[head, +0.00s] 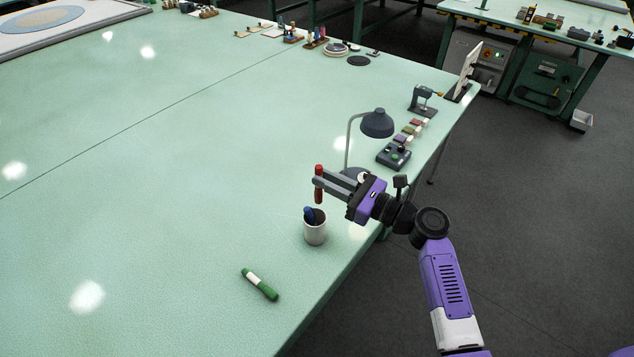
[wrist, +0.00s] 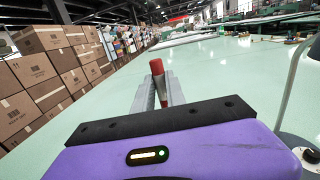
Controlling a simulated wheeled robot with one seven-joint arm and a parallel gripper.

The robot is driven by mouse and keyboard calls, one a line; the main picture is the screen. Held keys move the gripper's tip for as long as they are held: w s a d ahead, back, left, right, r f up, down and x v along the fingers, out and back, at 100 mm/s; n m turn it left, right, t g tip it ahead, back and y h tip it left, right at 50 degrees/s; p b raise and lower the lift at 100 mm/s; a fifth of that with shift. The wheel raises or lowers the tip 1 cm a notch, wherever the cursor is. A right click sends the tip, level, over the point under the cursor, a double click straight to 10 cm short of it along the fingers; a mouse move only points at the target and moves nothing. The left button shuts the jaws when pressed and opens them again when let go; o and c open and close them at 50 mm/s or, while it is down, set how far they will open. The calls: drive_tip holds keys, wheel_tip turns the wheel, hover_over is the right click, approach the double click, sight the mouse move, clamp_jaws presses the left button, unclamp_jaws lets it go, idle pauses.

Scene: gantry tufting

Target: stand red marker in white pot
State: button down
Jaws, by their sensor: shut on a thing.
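The red marker (head: 319,184) is held upright in my gripper (head: 318,183), which is shut on it. It also shows between the fingers in the wrist view (wrist: 158,73). The white pot (head: 315,232) stands upright on the pale green table, just below the held marker. A blue marker (head: 309,214) leans inside the pot. The red marker's lower end appears above the pot's rim, apart from it. In the wrist view the pot is not seen.
A green marker (head: 260,284) with a white band lies on the table in front of the pot. A desk lamp (head: 377,124) stands behind my gripper, near a control box (head: 394,155). The table (head: 150,220) is clear to the left.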

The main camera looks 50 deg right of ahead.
wheel_tip(320, 180, down, 11)
drive_tip(key=b, duration=0.9)
idle(0.4)
drive_tip(key=shift+f, duration=0.1)
drive_tip(key=c, duration=1.3)
unclamp_jaws()
drive_tip(key=s+d+b, duration=0.1)
drive_tip(key=s, duration=0.6)
drive_tip(key=shift+s+f, duration=0.2)
drive_tip(key=shift+s, duration=0.15)
